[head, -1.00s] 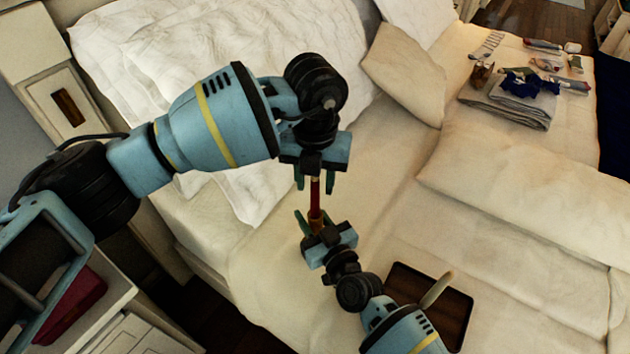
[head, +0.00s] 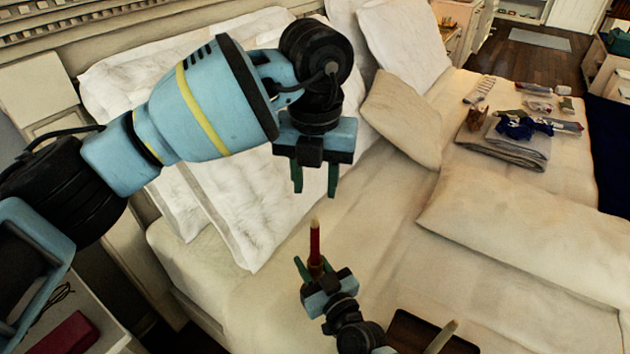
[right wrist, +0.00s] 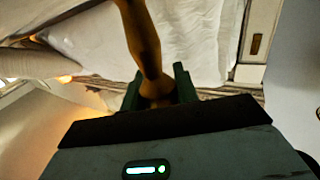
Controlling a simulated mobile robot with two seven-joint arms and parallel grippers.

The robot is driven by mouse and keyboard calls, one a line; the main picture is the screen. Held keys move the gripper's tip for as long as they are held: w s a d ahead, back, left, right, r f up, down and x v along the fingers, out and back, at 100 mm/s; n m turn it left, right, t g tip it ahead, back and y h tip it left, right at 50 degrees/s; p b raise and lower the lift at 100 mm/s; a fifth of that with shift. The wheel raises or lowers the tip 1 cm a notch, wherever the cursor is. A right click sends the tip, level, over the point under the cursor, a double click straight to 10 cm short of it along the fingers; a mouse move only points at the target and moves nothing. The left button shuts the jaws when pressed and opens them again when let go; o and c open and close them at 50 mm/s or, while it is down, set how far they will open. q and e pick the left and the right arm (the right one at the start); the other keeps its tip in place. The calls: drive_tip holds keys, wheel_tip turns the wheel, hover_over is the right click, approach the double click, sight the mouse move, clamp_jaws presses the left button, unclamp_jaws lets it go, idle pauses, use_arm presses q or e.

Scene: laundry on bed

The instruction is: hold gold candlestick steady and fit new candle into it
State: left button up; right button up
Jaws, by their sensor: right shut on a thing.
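The red candle (head: 315,242), with a pale tip, stands upright in the gold candlestick (head: 316,269) above the bed. My right gripper (head: 316,266) is shut on the candlestick. In the right wrist view, the candlestick (right wrist: 143,38) rises between the green fingers, dark and shadowed; its seat with the candle is not clear there. My left gripper (head: 315,191) is open and empty, above the candle and apart from it. The candle's lower end is hidden in the candlestick.
A dark tray (head: 408,331) with a pale stick-like thing (head: 441,338) lies on the bed at the lower right. Pillows (head: 402,118) lie behind. A folded grey cloth (head: 505,148) and small items are at the far right. A red box (head: 68,335) sits lower left.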

drive_tip(key=o, duration=1.2)
drive_tip(key=shift+c, duration=0.2)
drive_tip(key=v, duration=1.2)
